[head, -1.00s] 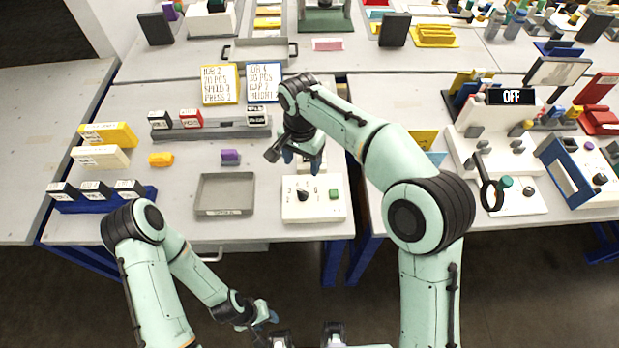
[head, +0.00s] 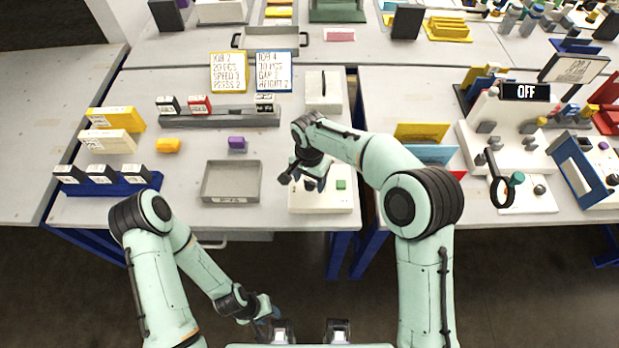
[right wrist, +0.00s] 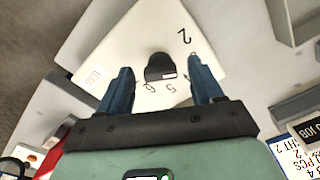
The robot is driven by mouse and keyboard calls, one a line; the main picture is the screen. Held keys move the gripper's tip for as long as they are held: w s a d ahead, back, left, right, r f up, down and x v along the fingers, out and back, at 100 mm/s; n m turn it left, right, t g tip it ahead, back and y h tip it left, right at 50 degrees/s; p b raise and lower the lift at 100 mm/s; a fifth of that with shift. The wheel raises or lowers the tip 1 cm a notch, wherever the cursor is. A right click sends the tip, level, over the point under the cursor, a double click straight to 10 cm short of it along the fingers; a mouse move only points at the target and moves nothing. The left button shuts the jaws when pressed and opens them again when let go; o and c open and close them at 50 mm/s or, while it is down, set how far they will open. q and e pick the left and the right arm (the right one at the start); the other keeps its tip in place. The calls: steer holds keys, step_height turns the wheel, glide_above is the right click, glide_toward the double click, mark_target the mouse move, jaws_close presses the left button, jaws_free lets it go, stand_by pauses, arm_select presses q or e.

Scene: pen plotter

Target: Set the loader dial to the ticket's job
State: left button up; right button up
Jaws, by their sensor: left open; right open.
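The loader box (head: 325,206) is a white box with a green button (head: 340,184) at the front of the middle table. Its black dial (right wrist: 160,67) shows in the right wrist view with printed numbers around it, a 2 among them; a pale mark on the knob faces the fingers. My right gripper (head: 307,182) is open above the box and hides the dial in the head view. Its fingers (right wrist: 163,88) point at the dial from either side, without visible contact. A yellow-framed ticket (head: 228,72) reads JOB 2; a blue-framed one (head: 274,71) seems to read JOB 4. My left gripper (head: 272,322) is open, low before the table.
A grey tray (head: 204,185) stands left of the loader box. A grey rack (head: 220,119) with black and red blocks lies behind it. A white box (head: 323,92) stands behind the right gripper. Yellow and blue holders (head: 428,153) are on the right table.

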steer(key=c, duration=1.1)
steer(key=shift+o, duration=0.2)
steer(key=n+p, duration=0.1)
steer(key=n, duration=0.3)
steer(key=shift+r, duration=0.1)
arm_select(q)
steer(key=shift+w+r+p, duration=0.35)
steer(key=shift+w+r, duration=0.15)
steer(key=shift+r, duration=0.2)
steer(key=shift+w+r+p, duration=0.3)
steer(key=shift+w+r, duration=0.15)
steer(key=shift+r, duration=0.25)
arm_select(e)
steer(key=shift+n, duration=2)
steer(key=o, duration=1.1)
steer(key=shift+c, duration=0.2)
